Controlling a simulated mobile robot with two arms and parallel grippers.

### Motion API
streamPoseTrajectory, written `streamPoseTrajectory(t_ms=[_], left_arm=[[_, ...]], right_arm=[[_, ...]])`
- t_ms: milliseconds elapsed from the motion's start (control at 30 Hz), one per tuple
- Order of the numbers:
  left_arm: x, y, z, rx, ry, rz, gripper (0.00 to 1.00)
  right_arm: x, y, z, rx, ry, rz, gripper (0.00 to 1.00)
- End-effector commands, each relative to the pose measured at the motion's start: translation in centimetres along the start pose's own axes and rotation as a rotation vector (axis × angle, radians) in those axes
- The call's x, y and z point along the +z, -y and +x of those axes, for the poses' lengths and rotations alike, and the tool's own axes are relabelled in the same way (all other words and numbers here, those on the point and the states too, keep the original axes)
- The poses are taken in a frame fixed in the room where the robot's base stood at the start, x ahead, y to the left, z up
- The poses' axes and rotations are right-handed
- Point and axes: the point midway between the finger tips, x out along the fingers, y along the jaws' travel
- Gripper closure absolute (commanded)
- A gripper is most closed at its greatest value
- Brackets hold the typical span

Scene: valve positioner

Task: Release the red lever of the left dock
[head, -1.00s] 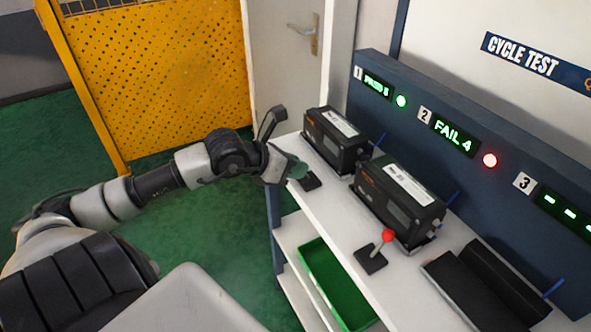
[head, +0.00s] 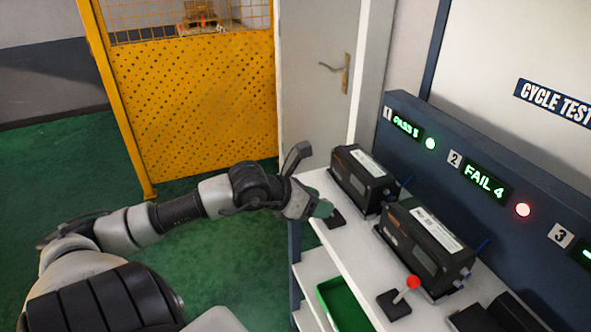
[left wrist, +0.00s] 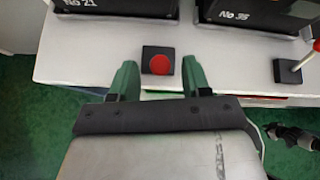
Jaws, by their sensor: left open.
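The left dock, under number 1 and a green PASS display (head: 405,127), holds a black box-shaped positioner (head: 360,180). Its lever base is a small black plate (head: 336,220) on the shelf front. In the left wrist view the lever shows as a red ball (left wrist: 158,63) over its black plate, seen from above, so its tilt is hard to tell. My left gripper (head: 321,209) is open at this lever. In the left wrist view its two green fingers (left wrist: 158,80) are on either side of the ball, a little nearer than it, with gaps. The gripper hides the ball in the head view.
A green tray (head: 343,305) sits below. A dark mechanical part, possibly my right gripper, shows at the left wrist view's right edge (left wrist: 290,136).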

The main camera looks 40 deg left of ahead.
Motion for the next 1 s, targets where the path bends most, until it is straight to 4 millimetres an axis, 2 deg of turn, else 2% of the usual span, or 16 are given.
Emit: streamPoseTrajectory(t_ms=[600, 800, 1000], left_arm=[[0.0, 0.0, -8.4, 0.0, 0.001, -0.002, 0.52], [0.0, 0.0, -9.7, 0.0, 0.0, 0.001, 0.52], [0.0, 0.0, -9.9, 0.0, 0.0, 0.002, 0.52]], right_arm=[[0.0, -0.1, -0.4, 0.001, 0.0, 0.0, 1.0], [0.0, -0.1, -0.4, 0.001, 0.0, -0.001, 1.0], [0.0, -0.1, -0.4, 0.001, 0.0, -0.001, 1.0]])
